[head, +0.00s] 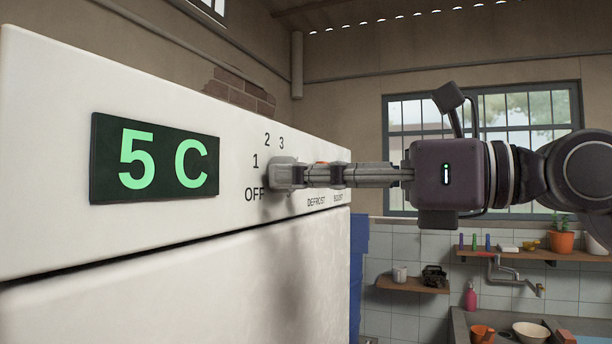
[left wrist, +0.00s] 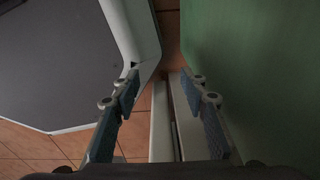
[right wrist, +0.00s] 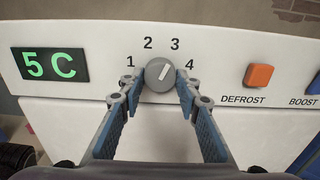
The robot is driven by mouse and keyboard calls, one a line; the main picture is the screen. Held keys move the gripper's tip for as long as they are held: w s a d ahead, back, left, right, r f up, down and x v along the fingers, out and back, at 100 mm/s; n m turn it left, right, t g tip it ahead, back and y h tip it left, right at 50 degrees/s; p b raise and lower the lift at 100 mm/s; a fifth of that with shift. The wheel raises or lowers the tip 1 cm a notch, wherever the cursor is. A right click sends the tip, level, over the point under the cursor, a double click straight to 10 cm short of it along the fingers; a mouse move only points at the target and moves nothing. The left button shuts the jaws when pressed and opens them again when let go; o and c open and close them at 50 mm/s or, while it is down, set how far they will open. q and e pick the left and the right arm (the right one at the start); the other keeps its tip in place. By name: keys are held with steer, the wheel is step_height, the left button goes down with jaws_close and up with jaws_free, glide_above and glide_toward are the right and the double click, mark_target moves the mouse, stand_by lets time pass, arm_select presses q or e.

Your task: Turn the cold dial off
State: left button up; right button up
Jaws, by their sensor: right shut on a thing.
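The cold dial (right wrist: 160,75) is a round grey knob on the white fridge panel, ringed by the marks OFF, 1, 2, 3 and 4. In the right wrist view its pale pointer line slants up and right, towards 3. My right gripper (right wrist: 159,88) is shut on the dial, one finger on each side. My left gripper (left wrist: 166,93) is open and empty, low down above the tiled floor.
A green "5 C" display (head: 155,160) sits left of the dial. An orange DEFROST button (right wrist: 258,77) is to its right, with BOOST beyond. Wall shelves (head: 412,286) and a sink area stand behind at right. A green surface (left wrist: 265,70) flanks my left gripper.

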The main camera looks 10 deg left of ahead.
steer(key=shift+n, duration=0.3)
steer(key=shift+w+r+n, duration=0.1)
steer(key=shift+r+n, duration=0.05)
steer(key=shift+n, duration=13.95)
